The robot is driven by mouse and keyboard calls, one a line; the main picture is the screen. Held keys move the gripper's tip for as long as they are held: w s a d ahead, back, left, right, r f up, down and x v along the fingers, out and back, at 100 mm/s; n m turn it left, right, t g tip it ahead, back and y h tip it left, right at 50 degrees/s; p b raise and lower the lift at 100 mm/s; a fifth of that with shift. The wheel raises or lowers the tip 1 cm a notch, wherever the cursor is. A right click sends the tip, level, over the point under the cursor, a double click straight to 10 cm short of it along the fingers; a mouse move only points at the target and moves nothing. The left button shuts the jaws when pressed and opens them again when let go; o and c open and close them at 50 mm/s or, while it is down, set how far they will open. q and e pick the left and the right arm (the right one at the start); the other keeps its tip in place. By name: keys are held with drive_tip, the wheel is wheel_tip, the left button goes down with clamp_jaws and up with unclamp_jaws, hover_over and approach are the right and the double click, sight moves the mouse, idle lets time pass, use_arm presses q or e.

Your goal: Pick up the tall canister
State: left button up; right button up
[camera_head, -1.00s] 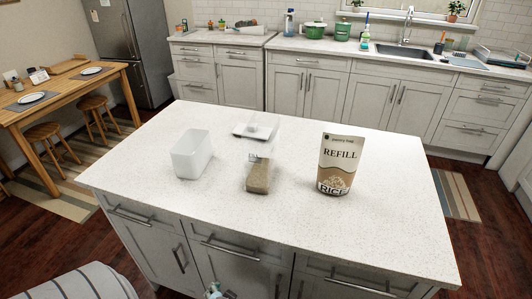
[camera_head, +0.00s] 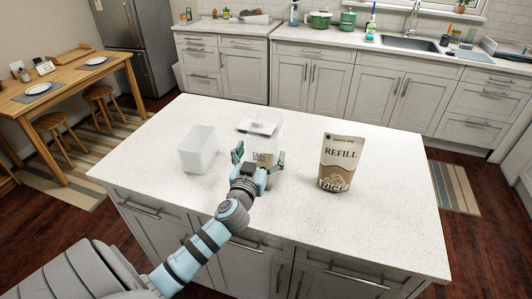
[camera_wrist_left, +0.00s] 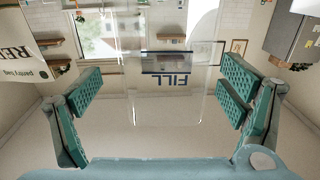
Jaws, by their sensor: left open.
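The tall canister (camera_head: 265,143) is clear and stands upright on the white island, with a fill label on its front. Its lower part is hidden behind my left gripper (camera_head: 260,157) in the head view. That gripper is open, one finger on each side of the canister. In the left wrist view, the clear canister wall with the upside-down label (camera_wrist_left: 167,80) shows between the spread green fingers of the gripper (camera_wrist_left: 165,88). Gaps show on both sides, so no grip is visible. My right gripper is not in view.
A white open bin (camera_head: 197,150) stands left of the canister. A rice refill pouch (camera_head: 338,160) stands to the right, with clear counter between. A pale lid (camera_head: 257,127) lies behind the canister. The island counter (camera_head: 400,220) is free at the front right.

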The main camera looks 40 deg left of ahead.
use_arm(q)
drive_tip(key=x, duration=0.5)
drive_tip(key=shift+a+f, duration=0.3)
drive_tip(key=shift+f, duration=0.05)
drive_tip(key=shift+r, duration=0.1)
drive_tip(key=c, duration=2)
drive_tip(key=shift+o, duration=0.2)
